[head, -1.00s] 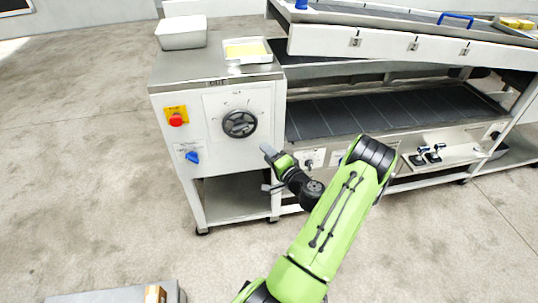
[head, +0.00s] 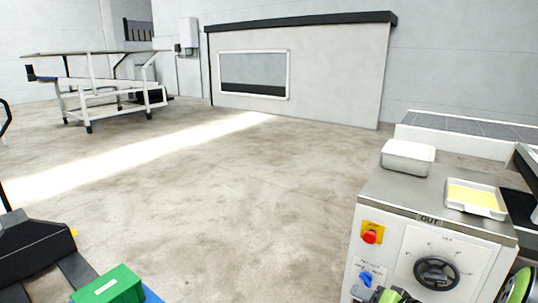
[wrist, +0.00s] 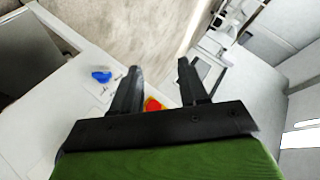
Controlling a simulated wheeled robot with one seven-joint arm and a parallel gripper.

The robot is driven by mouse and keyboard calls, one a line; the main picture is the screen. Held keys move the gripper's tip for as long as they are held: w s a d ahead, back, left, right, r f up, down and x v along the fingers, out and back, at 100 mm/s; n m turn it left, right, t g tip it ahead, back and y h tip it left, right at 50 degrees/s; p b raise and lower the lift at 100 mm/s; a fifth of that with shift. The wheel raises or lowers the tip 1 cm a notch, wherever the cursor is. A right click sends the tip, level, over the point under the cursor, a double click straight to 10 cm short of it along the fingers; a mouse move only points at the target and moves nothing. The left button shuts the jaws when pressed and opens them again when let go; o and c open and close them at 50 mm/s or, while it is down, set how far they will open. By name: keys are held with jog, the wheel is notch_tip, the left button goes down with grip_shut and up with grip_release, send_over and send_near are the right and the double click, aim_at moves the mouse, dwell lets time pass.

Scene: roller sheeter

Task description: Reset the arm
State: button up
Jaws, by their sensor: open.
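My gripper (wrist: 160,68) shows in the wrist view with its two dark fingers apart and nothing between them. Behind the fingers is the control panel of the machine cabinet. Its blue switch (wrist: 101,76) is to the left of the fingers, and its red button (wrist: 152,104) on a yellow plate shows between them. In the head view only bits of my green arm (head: 519,286) show at the bottom right edge, low in front of the cabinet (head: 393,243). I cannot tell whether the fingers touch the panel.
The cabinet front has a red button (head: 370,236), a blue switch (head: 366,279) and a black dial (head: 436,272). A lidded pale container (head: 408,157) and a tray (head: 500,209) with yellow content stand on top. A green box (head: 107,287) is at bottom left. Open floor lies between.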

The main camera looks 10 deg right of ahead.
jog(key=s+a+r+n+g, duration=0.2)
jog(key=a+r+n+g, duration=0.1)
jog(key=a, duration=0.5)
jog(key=s+a+r+n+g, duration=0.2)
jog(key=s+a+n+g, duration=0.15)
jog(key=a, duration=0.45)
jog(key=s+a+r+n+h, duration=0.1)
jog(key=s+a+r, duration=0.15)
jog(key=s, duration=0.45)
jog(key=s+a+r+n+h, duration=0.15)
jog(key=s+r, duration=0.25)
jog(key=s, duration=0.4)
notch_tip(320, 180, up, 14)
jog(key=p, duration=1.3)
jog(key=shift+a+f+m+p, duration=0.25)
jog(key=shift+a+m+p, duration=0.05)
jog(key=shift+p, duration=0.05)
